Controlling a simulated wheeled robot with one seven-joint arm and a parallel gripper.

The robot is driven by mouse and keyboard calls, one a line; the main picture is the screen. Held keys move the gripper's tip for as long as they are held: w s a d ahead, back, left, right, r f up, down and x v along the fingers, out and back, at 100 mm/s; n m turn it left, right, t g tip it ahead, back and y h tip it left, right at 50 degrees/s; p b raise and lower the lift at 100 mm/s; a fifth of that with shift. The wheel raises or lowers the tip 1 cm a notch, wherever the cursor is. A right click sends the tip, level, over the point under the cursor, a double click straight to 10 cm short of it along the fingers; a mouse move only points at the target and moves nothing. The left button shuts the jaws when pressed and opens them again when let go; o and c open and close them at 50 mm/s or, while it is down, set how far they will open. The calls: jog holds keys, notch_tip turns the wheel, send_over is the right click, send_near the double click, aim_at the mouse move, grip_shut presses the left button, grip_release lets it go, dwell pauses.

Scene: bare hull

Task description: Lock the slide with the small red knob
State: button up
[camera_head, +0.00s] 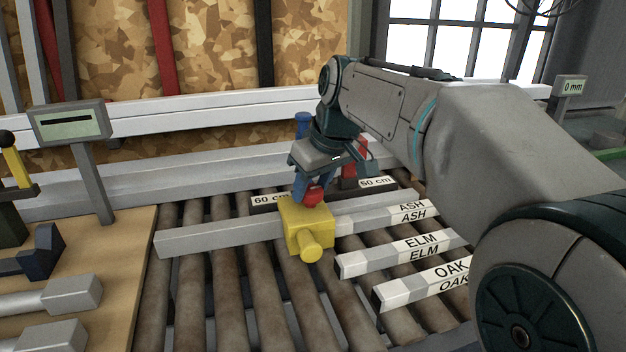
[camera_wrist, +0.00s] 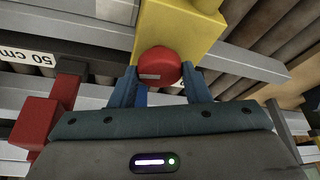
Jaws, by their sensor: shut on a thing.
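The small red knob (camera_wrist: 158,66) sits on the yellow slide block (camera_wrist: 175,28). In the head view the yellow slide (camera_head: 307,229) rides on a grey bar (camera_head: 220,236), with a round yellow handle toward me. My gripper (camera_wrist: 158,88) has its two blue fingers on either side of the red knob and is shut on it. In the head view my gripper (camera_head: 313,190) comes down from above onto the knob (camera_head: 314,196), which it partly hides. A short pale mark shows on the knob's face.
Plates marked 60 cm (camera_head: 270,200) and 50 cm (camera_head: 376,182) stand behind the slide. A red block (camera_wrist: 38,125) is close beside my gripper. Bars labelled ASH, ELM and OAK (camera_head: 425,283) lie on the rollers at right. A wooden bench (camera_head: 115,275) with tools is at left.

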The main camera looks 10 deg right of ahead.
jog(key=shift+a+m+t+h+p, duration=0.1)
jog(key=shift+m+t+h+p, duration=0.3)
jog(key=shift+m, duration=0.8)
jog(key=o, duration=1)
jog(key=shift+r, duration=0.1)
jog(key=p+v, duration=0.4)
jog(key=v, duration=0.9)
jog(key=shift+r, duration=0.35)
jog(key=shift+s, duration=0.1)
